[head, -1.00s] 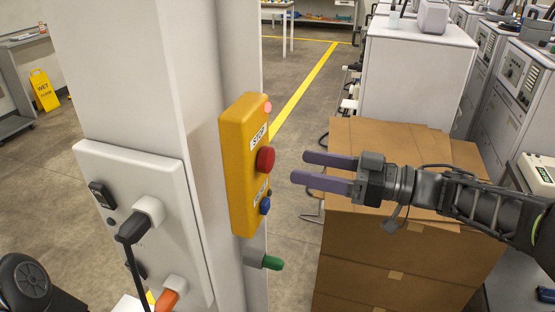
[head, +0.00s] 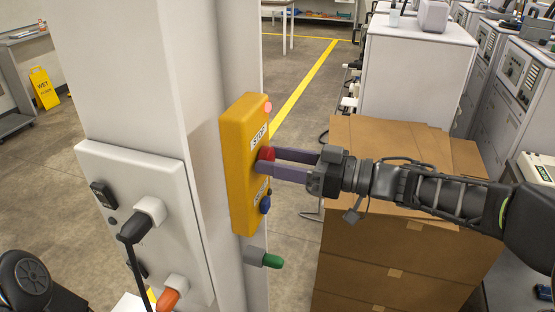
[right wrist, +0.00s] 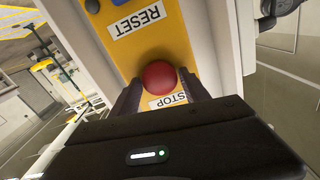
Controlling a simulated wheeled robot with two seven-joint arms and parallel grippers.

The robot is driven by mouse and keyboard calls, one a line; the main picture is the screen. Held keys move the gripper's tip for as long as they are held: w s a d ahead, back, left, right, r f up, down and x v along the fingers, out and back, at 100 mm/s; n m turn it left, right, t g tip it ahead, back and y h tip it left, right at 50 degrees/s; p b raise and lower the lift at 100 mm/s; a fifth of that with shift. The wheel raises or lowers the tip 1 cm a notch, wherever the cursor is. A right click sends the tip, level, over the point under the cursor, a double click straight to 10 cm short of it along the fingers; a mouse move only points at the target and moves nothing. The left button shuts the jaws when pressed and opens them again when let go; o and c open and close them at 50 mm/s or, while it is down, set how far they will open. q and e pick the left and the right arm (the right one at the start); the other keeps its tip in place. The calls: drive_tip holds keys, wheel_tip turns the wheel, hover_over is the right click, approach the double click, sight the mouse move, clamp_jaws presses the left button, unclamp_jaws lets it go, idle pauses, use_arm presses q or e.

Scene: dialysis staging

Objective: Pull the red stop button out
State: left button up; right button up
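The red stop button (head: 267,153) sticks out of the yellow control box (head: 238,200) on the grey pillar, below the STOP label. It also shows in the right wrist view (right wrist: 160,77). My right gripper (head: 266,162) is open, its fingertips at the button in the head view. In the right wrist view one finger stands on each side of the button (right wrist: 160,92); I cannot tell whether they touch it. A blue reset button (head: 265,205) sits lower on the box, and a small red light (head: 268,107) glows near its top. My left gripper is not in view.
A white panel (head: 170,255) with plugs and a black cable is on the pillar's left. A green-ended fitting (head: 272,261) sticks out below the yellow box. Stacked cardboard boxes (head: 400,240) stand under my right arm. A yellow wet-floor sign (head: 44,89) stands far left.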

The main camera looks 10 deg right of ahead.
clamp_jaws()
idle(0.3)
idle(0.3)
